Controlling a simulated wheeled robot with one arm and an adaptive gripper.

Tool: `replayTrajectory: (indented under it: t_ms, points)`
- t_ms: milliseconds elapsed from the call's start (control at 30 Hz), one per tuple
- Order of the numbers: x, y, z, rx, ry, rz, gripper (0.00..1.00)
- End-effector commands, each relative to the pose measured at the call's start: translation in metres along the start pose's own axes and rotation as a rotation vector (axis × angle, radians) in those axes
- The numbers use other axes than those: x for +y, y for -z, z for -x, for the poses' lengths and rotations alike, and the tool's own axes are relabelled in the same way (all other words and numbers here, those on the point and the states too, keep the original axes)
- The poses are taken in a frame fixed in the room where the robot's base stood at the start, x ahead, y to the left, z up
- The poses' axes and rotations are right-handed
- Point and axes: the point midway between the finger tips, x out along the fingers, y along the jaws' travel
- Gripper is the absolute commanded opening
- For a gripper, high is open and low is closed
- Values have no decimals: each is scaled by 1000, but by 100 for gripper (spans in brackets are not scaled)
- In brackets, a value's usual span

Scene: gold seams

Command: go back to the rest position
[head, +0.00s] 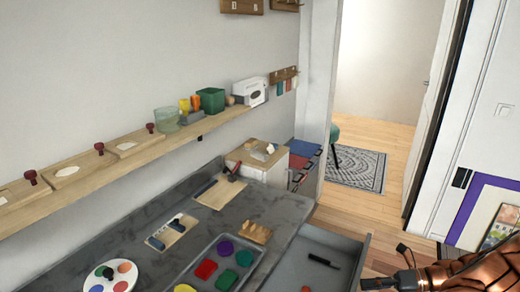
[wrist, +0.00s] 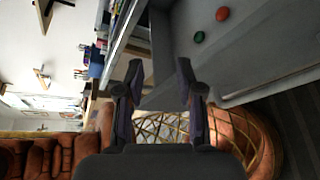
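My gripper (head: 385,266) is at the lower right of the head view, beside the pulled-out grey drawer (head: 345,243). In the wrist view my gripper (wrist: 160,72) has its two dark fingers spread apart with nothing between them. It is open and empty. The drawer also shows in the wrist view (wrist: 250,55), past the fingertips, with a green ball (wrist: 199,36) and a red ball (wrist: 222,14) in it. My copper-coloured arm is partly cut off by the frame.
A grey worktop (head: 110,235) holds a paint tray (head: 225,262), a round palette (head: 110,277) and small boards. A dark tool (head: 323,260) lies in the drawer. A wooden shelf (head: 75,185) runs along the wall. Open floor and a patterned rug (head: 357,168) lie beyond the doorway.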

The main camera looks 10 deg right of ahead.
Motion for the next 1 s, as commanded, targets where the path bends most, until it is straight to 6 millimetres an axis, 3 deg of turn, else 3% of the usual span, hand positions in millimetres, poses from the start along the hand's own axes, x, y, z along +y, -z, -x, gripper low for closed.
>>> replayTrajectory:
  t_ms: [33,167,433,700,1000]
  points:
    - [16,-8,-10,41,-6,66,37]
    - [49,-17,-35,147,-21,236,37]
    - [117,-18,-80,363,-75,584,37]
    - [178,0,-112,575,-157,922,37]
    - [232,35,-131,809,-274,1278,37]
